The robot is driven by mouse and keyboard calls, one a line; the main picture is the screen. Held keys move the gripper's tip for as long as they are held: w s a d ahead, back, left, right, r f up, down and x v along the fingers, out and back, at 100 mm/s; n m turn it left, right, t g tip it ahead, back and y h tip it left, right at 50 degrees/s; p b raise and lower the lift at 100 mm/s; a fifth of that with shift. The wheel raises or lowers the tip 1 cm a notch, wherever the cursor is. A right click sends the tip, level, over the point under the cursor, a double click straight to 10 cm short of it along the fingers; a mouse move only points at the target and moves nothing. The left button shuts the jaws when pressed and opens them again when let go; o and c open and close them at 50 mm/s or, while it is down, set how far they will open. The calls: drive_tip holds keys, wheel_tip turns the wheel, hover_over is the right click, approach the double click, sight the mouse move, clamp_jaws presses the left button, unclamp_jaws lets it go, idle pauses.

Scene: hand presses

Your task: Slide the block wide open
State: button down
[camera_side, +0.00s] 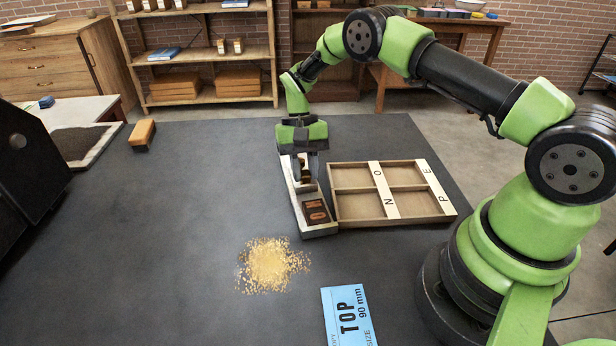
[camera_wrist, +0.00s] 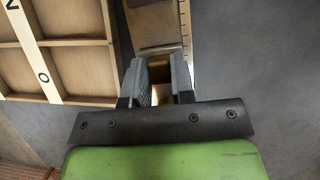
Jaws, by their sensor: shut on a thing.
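A long, narrow pale tray (camera_side: 318,231) lies on the dark bench, running away from the side camera. Dark reddish-brown letter pieces (camera_side: 316,210) lie in its near end. My gripper (camera_side: 304,172) points down over the far part of the tray. In the wrist view my gripper (camera_wrist: 161,68) has its two grey fingers closed on a brownish block (camera_wrist: 166,63) in the tray. The fingers hide most of the block. The wrist view also shows a light strip with tick marks (camera_wrist: 185,20) along the tray's edge.
A wooden case (camera_side: 408,220) with lettered strips stands close to the tray's right side. A wooden block (camera_side: 142,134) is far left. The bench left of the tray is clear.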

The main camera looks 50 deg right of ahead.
sight(302, 160)
drive_tip(key=shift+w+d, duration=0.45)
drive_tip(key=shift+w, duration=0.15)
drive_tip(key=shift+w+d, duration=0.4)
drive_tip(key=shift+w, duration=0.2)
drive_tip(key=c, duration=1)
unclamp_jaws()
drive_tip(key=shift+o, duration=0.2)
drive_tip(key=shift+w+d+r, duration=0.15)
drive_tip(key=shift+w+r, duration=0.05)
drive_tip(key=shift+r, duration=0.3)
wheel_tip(302, 160, up, 9)
drive_tip(key=shift+w+d, duration=0.2)
drive_tip(key=shift+w, duration=0.05)
